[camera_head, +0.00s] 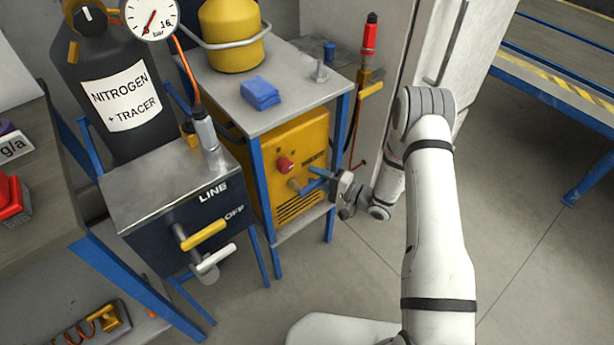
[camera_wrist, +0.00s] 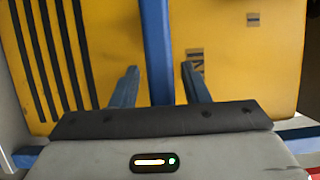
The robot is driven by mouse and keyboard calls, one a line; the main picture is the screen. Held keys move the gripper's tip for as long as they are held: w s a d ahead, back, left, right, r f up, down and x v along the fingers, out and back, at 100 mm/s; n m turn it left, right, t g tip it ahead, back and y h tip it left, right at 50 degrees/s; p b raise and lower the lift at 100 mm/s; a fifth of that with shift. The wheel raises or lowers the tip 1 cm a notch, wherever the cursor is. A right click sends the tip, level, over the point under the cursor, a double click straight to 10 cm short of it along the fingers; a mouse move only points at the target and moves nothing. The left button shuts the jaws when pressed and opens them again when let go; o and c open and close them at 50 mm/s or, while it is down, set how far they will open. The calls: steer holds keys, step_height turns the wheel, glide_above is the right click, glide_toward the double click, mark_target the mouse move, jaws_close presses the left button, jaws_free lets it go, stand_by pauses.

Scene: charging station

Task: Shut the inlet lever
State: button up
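The yellow unit (camera_head: 312,140) stands under the small metal table. Its front carries a red knob (camera_head: 285,165) and a grey round fitting (camera_head: 295,185). In the wrist view a blue bar, apparently the inlet lever (camera_wrist: 156,45), crosses the yellow front between dark vents and a label that seems to read IN. My gripper (camera_head: 313,179) is at this front, reaching in from the right. In the wrist view its two blue fingers (camera_wrist: 162,80) stand apart, one on each side of the bar, with gaps visible. Whether they reach its depth is unclear, and the bar's far end is out of view.
The table's blue front leg (camera_head: 343,130) is close to my gripper. To the left is a dark LINE box (camera_head: 165,225) with yellow (camera_head: 204,236) and white (camera_head: 216,259) handles, below the nitrogen cylinder (camera_head: 110,85). Open floor (camera_head: 530,250) lies to the right.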

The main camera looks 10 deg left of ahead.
steer(key=p+v, duration=0.1)
steer(key=v, duration=0.6)
steer(key=shift+s+d, duration=0.15)
steer(key=shift+d, duration=0.2)
